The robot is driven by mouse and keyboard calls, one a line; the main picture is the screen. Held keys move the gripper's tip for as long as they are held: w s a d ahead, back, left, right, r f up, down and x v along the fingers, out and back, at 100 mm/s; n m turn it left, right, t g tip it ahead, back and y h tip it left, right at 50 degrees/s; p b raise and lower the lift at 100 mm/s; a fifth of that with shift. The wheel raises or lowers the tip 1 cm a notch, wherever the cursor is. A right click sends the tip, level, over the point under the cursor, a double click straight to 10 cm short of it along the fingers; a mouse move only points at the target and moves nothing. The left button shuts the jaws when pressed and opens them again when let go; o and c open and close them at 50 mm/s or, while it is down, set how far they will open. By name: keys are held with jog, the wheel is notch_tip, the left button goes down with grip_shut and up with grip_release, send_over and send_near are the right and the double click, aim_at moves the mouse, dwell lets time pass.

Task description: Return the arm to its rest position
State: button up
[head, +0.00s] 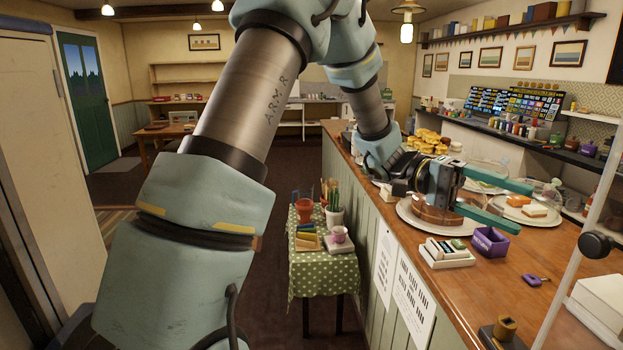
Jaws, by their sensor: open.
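My arm crosses the head view from lower left, up over the top, then down toward the wooden counter (526,242). My gripper (522,203) is above the counter, with its two teal fingers spread apart and pointing right. Nothing shows between the fingers. Just below and behind the gripper, a brown cake (432,216) sits on a round pale plate (406,213). The gripper partly hides the cake, and I cannot tell whether they touch.
A small box of packets (447,254) and a purple box (490,242) stand in front of the cake plate. Another plate (552,218) holds food to the right. A small table with a dotted cloth (318,276) stands left of the counter. Open floor (262,225) lies beyond it.

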jog(key=w+f+n+t+h, duration=0.2)
jog(key=w+n+t+h, duration=0.25)
jog(key=w+t, duration=1)
jog(key=w+a+f+n+t+y, duration=0.35)
jog(key=w+a+t, duration=0.35)
jog(key=w+a, duration=0.55)
jog(key=s+a+f+n+y, duration=0.1)
jog(key=a+f+y, duration=0.25)
jog(key=a, duration=0.45)
jog(key=a+f+n+y, duration=0.1)
jog(key=a+f+y, duration=0.3)
jog(key=a, duration=0.5)
jog(key=s+a+f+g+y, duration=0.1)
jog(key=s+a+g, duration=0.1)
jog(key=s+a, duration=0.2)
jog(key=s+a+f+n+g+y+b, duration=0.1)
jog(key=s+a, duration=0.4)
jog(key=s, duration=0.5)
jog(key=shift+a+f+n+g+y, duration=0.2)
jog(key=shift+f+n+g+y, duration=0.2)
jog(key=shift+g, duration=0.55)
jog(key=shift+s, duration=0.4)
